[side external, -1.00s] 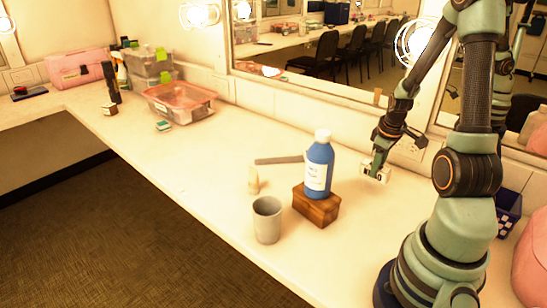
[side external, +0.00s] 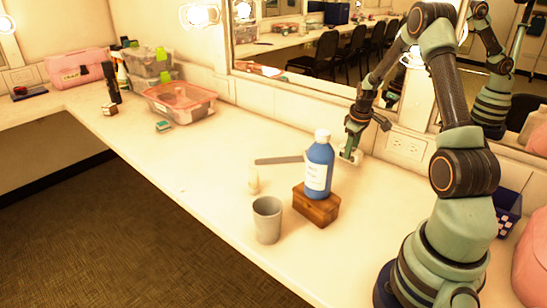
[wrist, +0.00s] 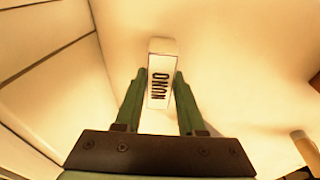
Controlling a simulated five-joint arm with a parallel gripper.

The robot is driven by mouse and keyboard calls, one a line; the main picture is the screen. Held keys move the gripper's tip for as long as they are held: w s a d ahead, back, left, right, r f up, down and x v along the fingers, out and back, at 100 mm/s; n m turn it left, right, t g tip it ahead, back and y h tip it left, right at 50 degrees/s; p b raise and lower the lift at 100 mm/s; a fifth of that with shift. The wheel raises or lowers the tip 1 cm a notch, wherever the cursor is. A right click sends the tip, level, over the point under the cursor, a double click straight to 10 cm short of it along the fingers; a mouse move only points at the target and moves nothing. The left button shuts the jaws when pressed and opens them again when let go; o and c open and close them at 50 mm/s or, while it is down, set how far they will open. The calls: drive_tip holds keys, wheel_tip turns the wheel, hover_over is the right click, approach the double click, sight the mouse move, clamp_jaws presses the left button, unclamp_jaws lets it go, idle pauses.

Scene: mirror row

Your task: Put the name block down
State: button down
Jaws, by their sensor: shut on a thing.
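The name block is small and white with dark letters reading "NUNO" in the wrist view (wrist: 160,75). It lies between the two green fingers of my gripper (wrist: 158,80), which is shut on it. In the side external view my gripper (side external: 350,152) is behind and right of the blue bottle, near the wall under the mirror. The block (side external: 346,158) shows there only as a small pale patch, partly hidden by the fingers. I cannot tell whether it touches the counter (side external: 215,190).
A blue bottle (side external: 319,168) stands on a wooden box (side external: 316,206), close to my gripper. A grey cup (side external: 267,220), a small pale figure (side external: 253,181) and a flat grey bar (side external: 279,160) are nearby.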

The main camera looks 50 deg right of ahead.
drive_tip(key=shift+f, duration=0.6)
drive_tip(key=shift+f, duration=0.15)
drive_tip(key=c, duration=0.5)
unclamp_jaws()
